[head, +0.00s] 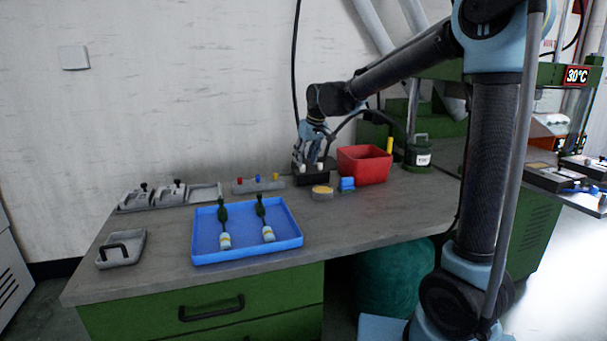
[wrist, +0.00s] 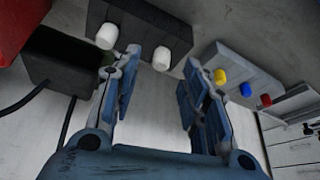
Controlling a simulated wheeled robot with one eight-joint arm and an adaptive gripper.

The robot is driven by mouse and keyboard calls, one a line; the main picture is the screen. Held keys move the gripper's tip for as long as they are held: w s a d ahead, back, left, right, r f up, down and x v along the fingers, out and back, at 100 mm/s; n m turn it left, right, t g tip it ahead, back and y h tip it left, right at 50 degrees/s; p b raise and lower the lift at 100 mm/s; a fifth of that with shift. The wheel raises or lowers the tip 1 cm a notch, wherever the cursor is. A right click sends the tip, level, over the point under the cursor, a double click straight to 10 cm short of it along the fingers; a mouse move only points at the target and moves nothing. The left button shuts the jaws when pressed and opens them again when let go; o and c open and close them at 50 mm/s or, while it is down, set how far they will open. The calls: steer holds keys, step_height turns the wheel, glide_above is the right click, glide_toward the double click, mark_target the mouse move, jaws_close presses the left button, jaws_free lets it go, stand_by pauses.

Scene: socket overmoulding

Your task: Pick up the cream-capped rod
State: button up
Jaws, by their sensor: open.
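A dark block (head: 313,177) near the back of the bench holds two rods standing upright, of which only the cream caps show. In the wrist view the block (wrist: 138,22) is at the top. One cream cap (wrist: 161,58) appears between my fingertips, and the other cream cap (wrist: 107,36) is just left of my left finger. My gripper (wrist: 162,62) is open and empty, pointing at the block. In the head view my gripper (head: 311,158) is just above the block. I cannot tell the exact gap to the caps.
A red bin (head: 364,165) stands close right of the block. A grey holder (head: 258,185) with red, blue and yellow knobs is on its left. A round tin (head: 322,192) and blue piece (head: 347,184) lie in front. A blue tray (head: 292,240) holds two green-handled items.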

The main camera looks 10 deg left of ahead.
mark_target(304, 166)
steer(key=shift+x, duration=1.55)
jaws_close()
steer(key=shift+r, duration=0.15)
